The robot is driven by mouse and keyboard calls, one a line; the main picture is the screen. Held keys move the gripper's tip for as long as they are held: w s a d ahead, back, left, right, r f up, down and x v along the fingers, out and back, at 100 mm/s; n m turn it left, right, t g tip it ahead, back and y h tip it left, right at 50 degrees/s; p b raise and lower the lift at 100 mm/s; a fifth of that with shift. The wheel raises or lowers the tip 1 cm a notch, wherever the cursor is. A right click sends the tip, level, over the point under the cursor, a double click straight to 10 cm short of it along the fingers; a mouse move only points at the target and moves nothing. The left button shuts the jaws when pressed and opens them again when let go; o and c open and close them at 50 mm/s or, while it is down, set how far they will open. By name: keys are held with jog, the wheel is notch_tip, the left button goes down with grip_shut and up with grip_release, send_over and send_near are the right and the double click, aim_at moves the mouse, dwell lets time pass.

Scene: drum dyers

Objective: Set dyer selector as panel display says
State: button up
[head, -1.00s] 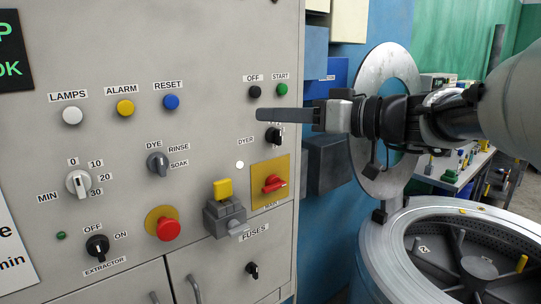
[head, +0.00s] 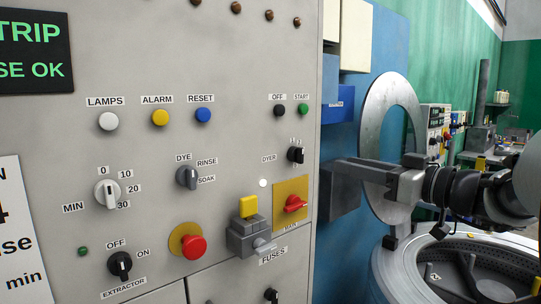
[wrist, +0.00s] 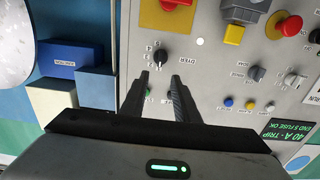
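The dyer selector (head: 296,155) is a small black knob with a light mark, right of the DYER label on the grey panel. In the wrist view the picture is upside down, and the selector (wrist: 160,57) sits just beyond my fingertips with small numbers beside it. My gripper (wrist: 158,80) is open and empty, its two dark fingers apart; in the head view my gripper (head: 325,172) is right of and below the selector. The dark display (head: 35,48) with green text reads "TRIP" and "SE OK", cut off at left. The knob's exact setting is too small to tell.
The red main switch (head: 294,204) on a yellow plate and the fuse block (head: 250,238) stick out below the selector. OFF and START buttons (head: 303,110) are above it. A white notice (head: 18,230) is partly cut off at left. A round metal drum (head: 440,270) stands at lower right.

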aim_at(303, 155)
jog(key=p+x, duration=0.1)
jog(key=x, duration=1.1)
jog(key=shift+w+a+p, duration=0.15)
jog(key=shift+w+p, duration=0.05)
jog(key=shift+p, duration=0.2)
grip_shut()
